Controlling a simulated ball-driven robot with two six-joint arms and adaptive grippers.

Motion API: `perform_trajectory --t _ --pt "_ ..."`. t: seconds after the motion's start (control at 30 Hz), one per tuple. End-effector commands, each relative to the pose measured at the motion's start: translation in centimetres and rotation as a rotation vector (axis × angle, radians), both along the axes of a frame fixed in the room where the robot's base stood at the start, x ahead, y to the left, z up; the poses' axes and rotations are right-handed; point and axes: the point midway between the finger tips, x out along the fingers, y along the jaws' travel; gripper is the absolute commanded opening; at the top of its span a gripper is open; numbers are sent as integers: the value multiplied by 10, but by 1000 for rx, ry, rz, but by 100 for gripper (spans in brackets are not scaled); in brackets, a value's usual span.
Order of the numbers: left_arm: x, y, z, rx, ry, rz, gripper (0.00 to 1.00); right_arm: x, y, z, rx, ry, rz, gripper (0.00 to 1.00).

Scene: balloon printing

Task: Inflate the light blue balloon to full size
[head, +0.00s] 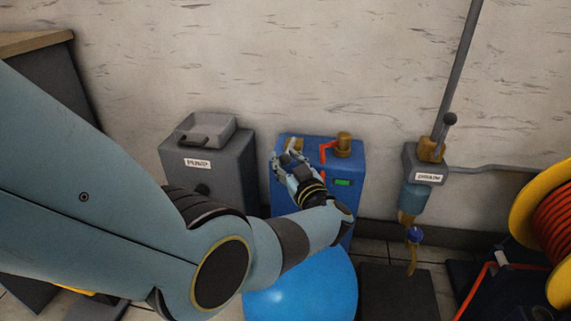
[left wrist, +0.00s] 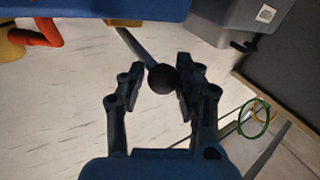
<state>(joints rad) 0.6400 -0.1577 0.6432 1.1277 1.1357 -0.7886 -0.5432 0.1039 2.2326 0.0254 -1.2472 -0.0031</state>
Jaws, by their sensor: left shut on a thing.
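The light blue balloon (head: 312,285) is large and round at the bottom of the head view, in front of the blue machine (head: 346,165). My left arm covers its upper left part, and the frame cuts off its bottom. My left gripper (head: 285,160) is at the upper left of the blue machine's front. In the left wrist view, my left gripper (left wrist: 166,82) is shut on a dark lever with a round black knob (left wrist: 162,79). The balloon's neck is hidden. My right gripper is out of view.
A grey box labelled PUMP (head: 205,168) stands left of the blue machine. A wall pipe with a lever and a labelled valve (head: 424,172) is to the right. A yellow reel of orange hose (head: 550,225) is at the far right.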

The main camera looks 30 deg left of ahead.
Motion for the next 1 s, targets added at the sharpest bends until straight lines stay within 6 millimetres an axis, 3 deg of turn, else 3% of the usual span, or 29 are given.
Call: perform_trajectory --t 0.57,0.6,0.7,0.8,1.0 --pt "2 4 3 3 -6 39 0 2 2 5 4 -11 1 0" --pt "2 4 3 3 -6 39 33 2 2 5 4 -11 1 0" --pt "2 4 3 3 -6 38 46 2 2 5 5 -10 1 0" --pt "2 3 2 2 -4 36 55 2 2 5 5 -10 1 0" --pt "1 1 1 1 -4 35 55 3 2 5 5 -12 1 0"
